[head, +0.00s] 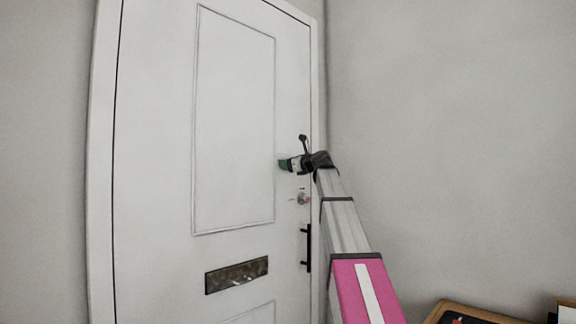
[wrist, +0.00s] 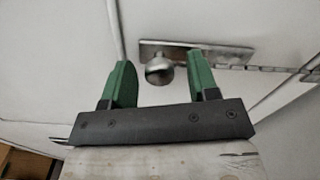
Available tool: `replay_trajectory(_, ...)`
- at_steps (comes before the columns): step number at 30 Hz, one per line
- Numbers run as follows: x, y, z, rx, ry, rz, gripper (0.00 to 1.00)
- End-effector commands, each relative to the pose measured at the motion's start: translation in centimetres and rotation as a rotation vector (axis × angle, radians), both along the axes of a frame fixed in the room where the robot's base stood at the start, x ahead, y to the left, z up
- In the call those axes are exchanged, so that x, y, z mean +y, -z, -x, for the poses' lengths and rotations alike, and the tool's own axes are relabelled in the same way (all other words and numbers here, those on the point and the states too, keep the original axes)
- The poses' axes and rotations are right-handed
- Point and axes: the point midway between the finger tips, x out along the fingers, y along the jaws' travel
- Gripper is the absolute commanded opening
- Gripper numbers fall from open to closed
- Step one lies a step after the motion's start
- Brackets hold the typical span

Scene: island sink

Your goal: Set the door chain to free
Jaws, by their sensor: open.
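The door chain shows in the wrist view. Its slotted metal plate (wrist: 212,53) is fixed to the white surface, a round metal knob (wrist: 160,71) sits at the plate's left part, and chain links (wrist: 272,69) run off to the right. My gripper (wrist: 161,63) is open, with a green finger on each side of the knob in the picture. No finger visibly touches the knob, and the depth gap is hard to tell. In the head view my gripper (head: 284,165) is up by the right edge of the white door (head: 150,180). The chain there is hidden or too small to make out.
Below my gripper the door has a round lock (head: 303,198), a black bar handle (head: 308,248) and a dark mail slot (head: 236,274). A bare grey wall (head: 450,130) stands right of the door. A wooden-edged table (head: 480,312) is at bottom right.

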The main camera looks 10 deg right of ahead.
Motion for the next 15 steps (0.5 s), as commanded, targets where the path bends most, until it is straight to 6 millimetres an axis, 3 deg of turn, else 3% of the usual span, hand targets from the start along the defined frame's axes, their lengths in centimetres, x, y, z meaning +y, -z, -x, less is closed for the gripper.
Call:
replay_trajectory(11, 0.37, 0.01, -0.48, 0.0, 0.0, 0.0, 0.54)
replay_trajectory(13, 0.37, 0.01, -0.48, 0.0, 0.0, 0.0, 0.38)
replay_trajectory(15, 0.37, 0.01, -0.47, 0.0, 0.0, 0.0, 0.15)
